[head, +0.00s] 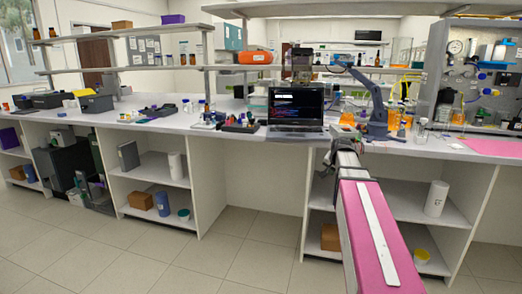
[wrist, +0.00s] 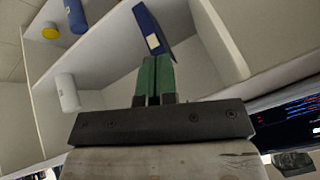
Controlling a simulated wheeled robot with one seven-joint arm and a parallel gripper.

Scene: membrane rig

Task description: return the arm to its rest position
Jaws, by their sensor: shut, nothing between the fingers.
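My gripper (wrist: 156,62) shows in the wrist view with its two green fingers pressed together, shut and empty. In the head view my pink and grey arm reaches forward from the bottom right to the front edge of the bench, right of the laptop (head: 296,108). The fingers cannot be made out there. In the wrist view the fingertips point toward the open shelving under the bench, and a blue binder (wrist: 150,28) appears beyond them. No contact with it shows.
The long bench (head: 215,131) holds a blue desktop arm (head: 374,100), orange-filled glassware (head: 393,121) and a pink sheet (head: 492,147). Below are shelves with a white cylinder (head: 436,198) and a cardboard box (head: 331,237). The tiled floor (head: 215,262) left of my arm is clear.

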